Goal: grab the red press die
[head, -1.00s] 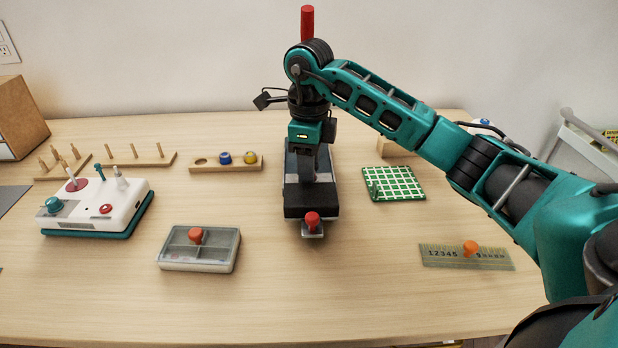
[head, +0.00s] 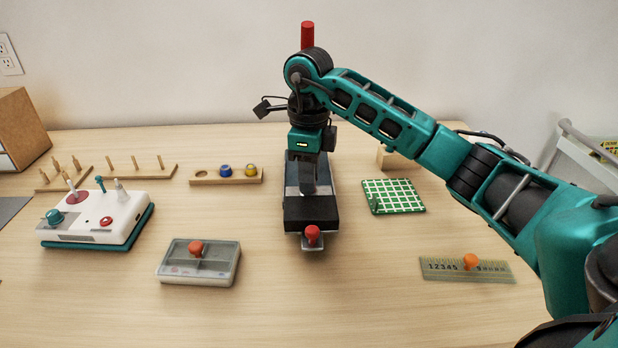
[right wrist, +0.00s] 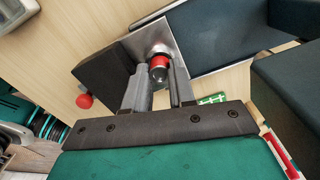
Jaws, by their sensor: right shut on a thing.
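The red press die (right wrist: 160,65) shows in the right wrist view as a small red piece with a dark and metal end, over a grey metal plate. My right gripper (right wrist: 159,88) is shut on it, with one finger at each side. In the head view, my right gripper (head: 309,178) points down into the dark press (head: 311,214), and the die is hidden there. A red knob (head: 312,234) sticks out at the press's front; it also shows in the right wrist view (right wrist: 84,101). My left gripper is not in view.
A red upright handle (head: 307,35) rises behind my arm. A green grid mat (head: 394,196) and a ruler (head: 440,267) lie right of the press. A clear-lidded box (head: 199,262), a white machine (head: 95,222) and wooden peg racks stand left. The front table is mostly clear.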

